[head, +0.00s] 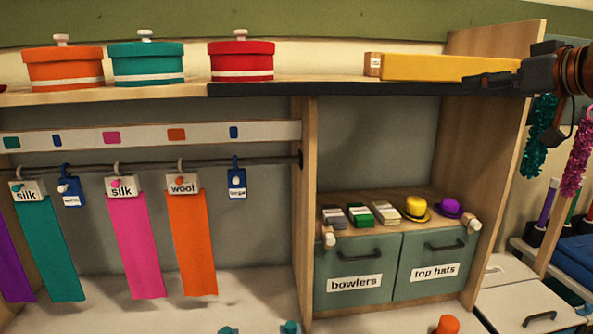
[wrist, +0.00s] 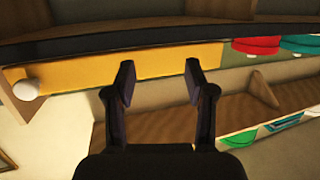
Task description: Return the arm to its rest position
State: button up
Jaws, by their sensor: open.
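My gripper (head: 490,82) reaches in from the right in the head view, at the height of the top shelf. Its dark fingers overlap the right end of a long yellow box (head: 440,68) on that shelf. In the wrist view my gripper (wrist: 160,78) has its two fingers spread, with nothing held between them. The yellow box (wrist: 75,78) shows behind the fingers there; whether they touch it I cannot tell.
Orange (head: 64,68), teal (head: 147,64) and red (head: 241,61) round boxes stand on the top shelf. Coloured cloths hang from a rail (head: 150,164) below. Small hats sit above two drawers (head: 355,282). Tinsel (head: 578,150) hangs at the right, near my arm.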

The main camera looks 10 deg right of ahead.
jog(key=w+a+f+n+g+y, duration=0.1)
jog(key=a+f+g, duration=0.1)
jog(key=a+f, duration=0.35)
jog(key=w+a+f+n+g+y, duration=0.1)
jog(key=a+f+g, duration=0.1)
jog(key=a, duration=0.7)
jog(key=s+a+f+g, duration=0.4)
jog(key=a+f, duration=0.7)
jog(key=f, duration=0.3)
jog(key=s+a+f+m+g+h, duration=0.1)
jog(key=s+f+m+g+h, duration=0.3)
jog(key=s+f, duration=1.9)
notch_tip(320, 180, down, 3)
jog(key=g, duration=0.5)
jog(key=shift+s+a+h, duration=0.35)
jog(key=shift+h, duration=0.05)
